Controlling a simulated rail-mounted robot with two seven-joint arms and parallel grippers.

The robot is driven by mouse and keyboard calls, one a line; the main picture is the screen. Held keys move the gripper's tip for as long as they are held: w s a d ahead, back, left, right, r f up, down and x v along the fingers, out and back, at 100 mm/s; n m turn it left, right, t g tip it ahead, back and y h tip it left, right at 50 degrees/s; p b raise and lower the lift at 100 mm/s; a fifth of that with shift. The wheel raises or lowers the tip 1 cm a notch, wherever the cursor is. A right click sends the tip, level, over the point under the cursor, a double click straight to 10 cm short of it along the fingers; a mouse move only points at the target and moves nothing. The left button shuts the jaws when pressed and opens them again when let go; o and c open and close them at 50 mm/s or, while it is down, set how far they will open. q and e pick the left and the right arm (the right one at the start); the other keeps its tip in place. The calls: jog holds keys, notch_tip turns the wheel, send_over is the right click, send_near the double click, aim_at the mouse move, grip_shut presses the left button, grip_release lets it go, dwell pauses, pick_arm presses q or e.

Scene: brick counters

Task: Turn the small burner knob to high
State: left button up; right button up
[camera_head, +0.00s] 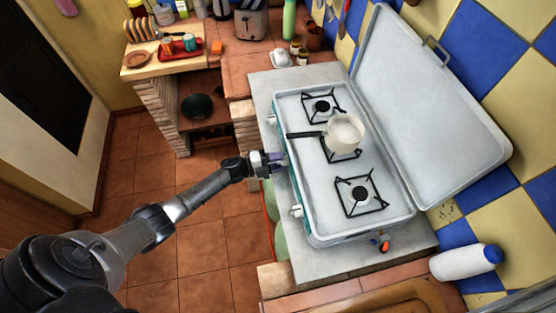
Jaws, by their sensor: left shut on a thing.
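A white camping stove (325,215) with an open lid stands on the counter. Burners show at its far end (321,106) and near end (358,194); the middle burner is mostly under a white pan (344,132). White knobs stick out of the stove's left front side, one toward the near end (296,211) and one toward the far end (272,119). My left gripper (276,160) is at this side between those two, shut on the middle knob, which its fingers mostly hide. Which way that knob points cannot be seen. My right gripper is out of view.
The open lid (430,110) leans against the tiled wall. The pan's dark handle (305,134) points left toward the stove's front edge. A white bottle with a blue cap (462,263) lies at the lower right. The tiled floor left of the stove is open.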

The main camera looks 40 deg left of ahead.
pick_arm(q)
jog(key=n, duration=0.3)
jog(key=shift+p, duration=0.3)
jog(key=shift+n, duration=1.5)
jog(key=o, duration=0.6)
jog(key=shift+o, duration=0.2)
jog(key=shift+s+a, duration=0.1)
jog(key=v, duration=1.3)
jog(key=shift+s+a, duration=0.2)
jog(key=shift+s, duration=0.05)
